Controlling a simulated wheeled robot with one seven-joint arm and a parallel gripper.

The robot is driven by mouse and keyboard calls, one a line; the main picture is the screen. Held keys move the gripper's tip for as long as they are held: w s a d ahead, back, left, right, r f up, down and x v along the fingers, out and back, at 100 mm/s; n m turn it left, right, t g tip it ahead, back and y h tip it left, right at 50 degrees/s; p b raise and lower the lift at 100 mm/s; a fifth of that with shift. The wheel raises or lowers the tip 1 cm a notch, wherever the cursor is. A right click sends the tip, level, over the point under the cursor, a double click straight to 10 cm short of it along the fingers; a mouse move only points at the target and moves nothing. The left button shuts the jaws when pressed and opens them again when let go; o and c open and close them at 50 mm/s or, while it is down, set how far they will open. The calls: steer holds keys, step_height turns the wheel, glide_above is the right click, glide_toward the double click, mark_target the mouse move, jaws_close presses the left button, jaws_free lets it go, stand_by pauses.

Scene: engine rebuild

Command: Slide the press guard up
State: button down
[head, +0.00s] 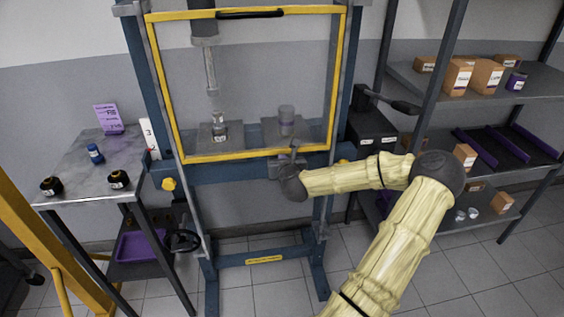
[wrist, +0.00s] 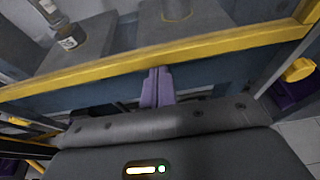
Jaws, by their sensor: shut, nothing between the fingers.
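The press guard (head: 247,157) is a clear panel in a yellow frame on the front of the blue press. A black handle (head: 250,14) sits on its top bar. The guard is down and covers the press bed, with parts visible behind it. My gripper (head: 293,150) is at the guard's lower bar, right of its middle. In the wrist view my gripper's fingers (wrist: 157,86) are together and empty, with their tips just at or below the yellow lower bar (wrist: 160,52). I cannot tell whether they touch it.
A metal side table (head: 75,170) with black parts and a blue can stands at the left. A shelf rack (head: 475,95) with boxes stands at the right. A black lever (head: 395,102) sticks out right of the press, above my forearm. Open tiled floor (head: 430,290) lies in front.

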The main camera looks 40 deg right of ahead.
steer(key=shift+w+r, duration=0.1)
steer(key=shift+r, duration=0.25)
step_height(320, 180, down, 4)
steer(key=f+b, duration=0.1)
steer(key=b, duration=0.2)
steer(key=v, duration=1)
steer(key=shift+r, duration=0.25)
steer(key=shift+d, duration=0.1)
